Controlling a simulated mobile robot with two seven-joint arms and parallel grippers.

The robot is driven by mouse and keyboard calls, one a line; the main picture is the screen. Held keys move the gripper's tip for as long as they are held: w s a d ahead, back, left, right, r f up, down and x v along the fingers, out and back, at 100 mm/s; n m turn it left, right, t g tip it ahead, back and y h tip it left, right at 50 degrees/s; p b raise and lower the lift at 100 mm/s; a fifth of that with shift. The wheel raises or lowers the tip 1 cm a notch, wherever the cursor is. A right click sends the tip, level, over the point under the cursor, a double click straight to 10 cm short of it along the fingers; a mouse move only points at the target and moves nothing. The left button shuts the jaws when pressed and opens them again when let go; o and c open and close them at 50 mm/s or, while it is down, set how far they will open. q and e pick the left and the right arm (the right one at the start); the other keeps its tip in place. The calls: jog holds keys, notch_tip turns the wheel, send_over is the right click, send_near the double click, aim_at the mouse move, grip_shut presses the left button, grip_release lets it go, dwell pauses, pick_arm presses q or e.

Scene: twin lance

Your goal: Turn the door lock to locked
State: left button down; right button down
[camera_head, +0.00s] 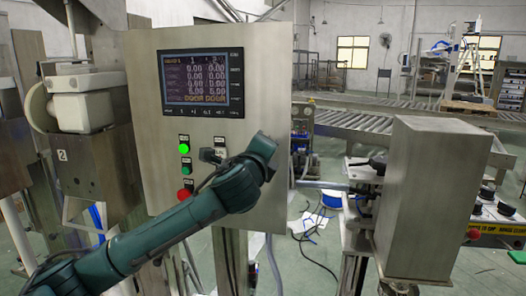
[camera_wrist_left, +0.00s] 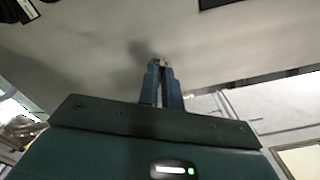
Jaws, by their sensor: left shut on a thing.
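The grey metal cabinet door (camera_head: 155,135) carries a screen and buttons in the head view. My left arm comes in from the left, and its green wrist (camera_head: 250,165) is against the lower right part of this door. It hides the fingers and the lock in that view. In the left wrist view my left gripper (camera_wrist_left: 161,72) has its two blue fingers close together, shut on a small metal piece, the door lock (camera_wrist_left: 160,62), on the grey door face. Its turned position cannot be read. My right gripper is not in view.
The screen (camera_head: 202,83) is above my wrist. A green button (camera_head: 184,148), a red button (camera_head: 184,194) and a dark switch (camera_head: 211,156) sit left of it. A metal box (camera_head: 425,190) stands at the right. Cables lie on the floor between.

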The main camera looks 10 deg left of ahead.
pick_arm(q)
jog(key=n, duration=0.5)
jog(key=shift+f+n, duration=0.15)
jog(key=shift+n, duration=0.15)
dwell(0.4)
jog(key=c, duration=1.6)
grip_release()
jog(key=s+b, duration=0.2)
jog(key=s, duration=1.1)
jog(key=shift+s+b, duration=0.1)
jog(key=shift+b, duration=0.25)
